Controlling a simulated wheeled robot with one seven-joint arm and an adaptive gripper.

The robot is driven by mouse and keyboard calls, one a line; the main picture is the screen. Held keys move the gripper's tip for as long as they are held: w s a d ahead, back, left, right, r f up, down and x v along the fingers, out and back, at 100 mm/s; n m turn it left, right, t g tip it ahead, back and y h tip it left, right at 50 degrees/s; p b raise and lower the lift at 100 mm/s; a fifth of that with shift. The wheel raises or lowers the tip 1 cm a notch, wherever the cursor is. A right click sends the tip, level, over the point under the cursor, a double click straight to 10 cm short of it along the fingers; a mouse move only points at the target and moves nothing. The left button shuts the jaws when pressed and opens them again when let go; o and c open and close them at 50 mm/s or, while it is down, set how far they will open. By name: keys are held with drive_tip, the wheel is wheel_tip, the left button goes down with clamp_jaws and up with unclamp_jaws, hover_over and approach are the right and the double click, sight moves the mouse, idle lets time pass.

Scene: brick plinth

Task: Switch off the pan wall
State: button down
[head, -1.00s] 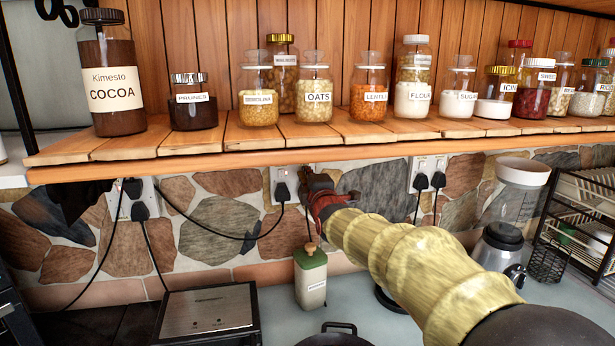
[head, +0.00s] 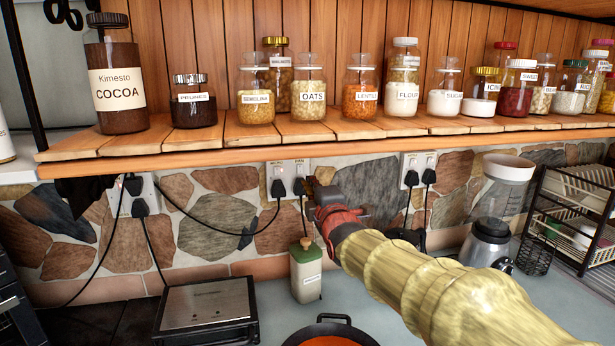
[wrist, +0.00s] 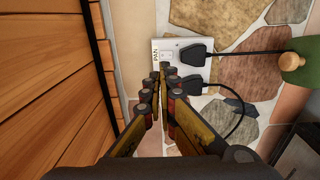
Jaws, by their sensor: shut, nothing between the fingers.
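A white double wall socket (head: 289,166), with small labels above it, sits on the stone wall under the shelf. Two black plugs are in it; the right plug (head: 299,187) is on the side labelled PAN. In the wrist view the socket plate (wrist: 163,45) appears turned sideways, with the PAN label readable. My gripper (head: 312,184) is shut and empty, just right of the socket. In the wrist view my gripper's fingertips (wrist: 164,70) overlap the plate near the PAN end. I cannot tell whether they touch it. The pan switch's position is too small to make out.
A wooden shelf (head: 330,137) with labelled jars overhangs the socket closely. Black cords hang from the plugs. A green-topped bottle (head: 306,270) and a pan with orange contents (head: 332,335) stand below. Another socket (head: 418,165) is to the right, a blender (head: 497,215) beyond it.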

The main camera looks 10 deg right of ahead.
drive_tip(key=shift+s, duration=1.45)
drive_tip(key=s+f+m+g, duration=0.4)
drive_tip(key=s+f+m, duration=0.1)
drive_tip(key=f, duration=0.4)
drive_tip(key=s+f+m+g, duration=0.3)
drive_tip(key=s+f+m, duration=0.15)
drive_tip(key=f, duration=0.45)
drive_tip(key=s+f+m+g, duration=0.2)
drive_tip(key=s, duration=0.6)
drive_tip(key=s+f+m+g, duration=0.2)
drive_tip(key=s+m, duration=0.1)
drive_tip(key=s, duration=0.6)
drive_tip(key=s+f+m+g, duration=0.2)
drive_tip(key=s+f+m, duration=0.1)
drive_tip(key=s, duration=0.6)
drive_tip(key=shift+s+a+f+m+g, duration=0.1)
drive_tip(key=shift+s+m+g, duration=0.05)
drive_tip(key=shift+m+g, duration=0.15)
drive_tip(key=shift+t, duration=0.5)
drive_tip(key=shift+s+a+r, duration=0.1)
drive_tip(key=shift+s+r, duration=0.5)
drive_tip(key=shift+s, duration=0.3)
drive_tip(key=shift+s+r, duration=0.6)
drive_tip(key=shift+s, duration=0.25)
